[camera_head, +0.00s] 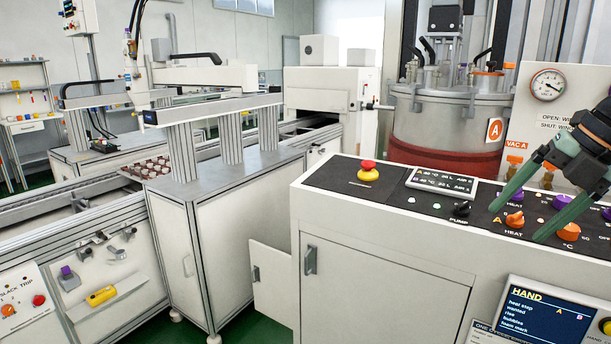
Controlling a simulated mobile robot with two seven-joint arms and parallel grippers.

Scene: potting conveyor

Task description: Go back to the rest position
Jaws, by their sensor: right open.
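My right gripper (517,224) comes in from the right edge, over the right part of the control panel (335,180). Its two green fingers are spread apart with nothing held between them. The fingertips show close to an orange HEAT knob (515,218); I cannot tell whether they touch the panel. An orange °C knob (569,232) and a purple knob (560,202) show beside the fingers. The right wrist is cut off by the picture's edge. My left gripper is not in view.
A red emergency button (368,165) and a black PUMP knob (460,209) stand on the panel. Behind it are a metal vessel (440,125) with a red band and a gauge (547,85). A cabinet door (272,280) stands open below. A conveyor (40,215) runs at left.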

